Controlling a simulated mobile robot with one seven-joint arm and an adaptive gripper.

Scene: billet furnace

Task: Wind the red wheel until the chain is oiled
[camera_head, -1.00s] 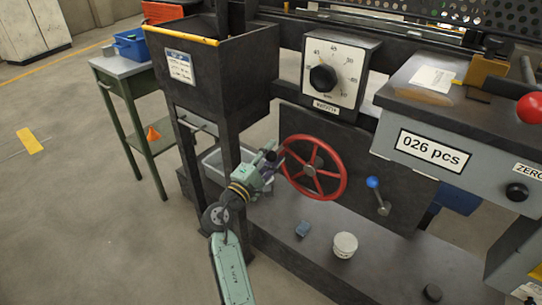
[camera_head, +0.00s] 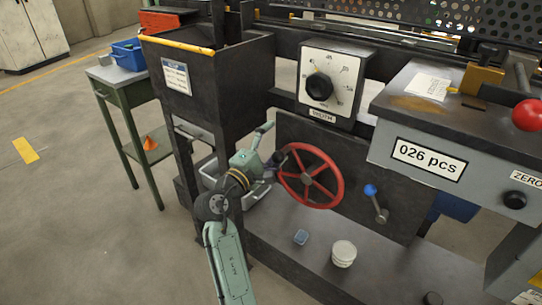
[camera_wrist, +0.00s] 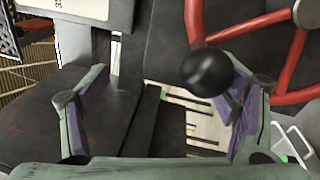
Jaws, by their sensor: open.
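The red wheel (camera_head: 306,177) stands upright on a dark panel below the dial, in the middle of the head view. Its rim and spokes fill the upper right of the wrist view (camera_wrist: 291,60). A black ball knob (camera_wrist: 207,71) shows by the wheel's rim, between my spread fingers but nearer the right one. My gripper (camera_head: 269,158) is open at the wheel's left side, its fingers spread above and below. It also shows open in the wrist view (camera_wrist: 164,92). I cannot tell whether a finger touches the knob. I cannot make out the chain.
A dial (camera_head: 320,86) sits above the wheel. A blue-knobbed lever (camera_head: 374,200) is to its right.

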